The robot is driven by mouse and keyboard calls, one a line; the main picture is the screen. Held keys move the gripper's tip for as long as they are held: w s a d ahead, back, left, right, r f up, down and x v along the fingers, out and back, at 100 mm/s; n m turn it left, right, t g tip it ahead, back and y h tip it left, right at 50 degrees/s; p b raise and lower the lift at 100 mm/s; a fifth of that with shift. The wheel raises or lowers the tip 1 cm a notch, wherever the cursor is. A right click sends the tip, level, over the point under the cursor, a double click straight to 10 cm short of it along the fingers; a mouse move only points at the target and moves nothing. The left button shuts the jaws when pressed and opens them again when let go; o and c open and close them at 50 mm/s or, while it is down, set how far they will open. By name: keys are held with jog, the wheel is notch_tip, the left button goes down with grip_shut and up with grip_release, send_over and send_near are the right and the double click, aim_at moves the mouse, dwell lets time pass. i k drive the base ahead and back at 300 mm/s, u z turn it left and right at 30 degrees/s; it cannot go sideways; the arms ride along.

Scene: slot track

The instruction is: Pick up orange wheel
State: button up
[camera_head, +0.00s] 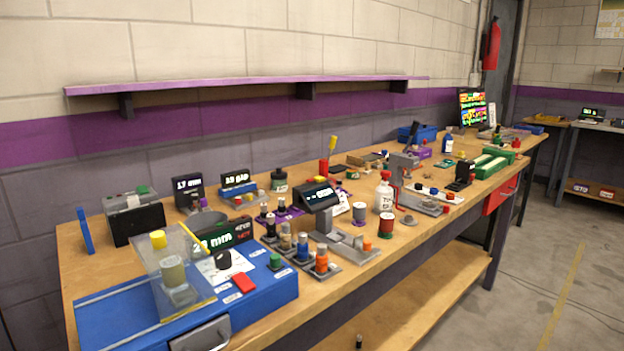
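I cannot tell for certain which thing is the orange wheel. An orange, round-sided piece (321,263) stands upright on a small dark base near the front edge of the wooden workbench (400,243), with a grey top on it. A smaller orange piece (367,246) sits to its right, near the bench edge on a grey plate. Both are small in the view, and their exact shapes are unclear. My gripper is not in view.
A blue machine (262,293) with a clear guard and red button fills the near left. A tilted display (321,195) stands behind the orange pieces. A white bottle (384,193) and red-and-green spool (386,225) stand to their right. Open floor (560,265) lies at right.

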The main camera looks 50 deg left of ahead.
aim_at(194, 197)
jog(key=u, duration=0.1)
jog(key=k, duration=0.8)
jog(key=u, duration=1.5)
jog(key=i, duration=0.5)
jog(key=u, duration=0.05)
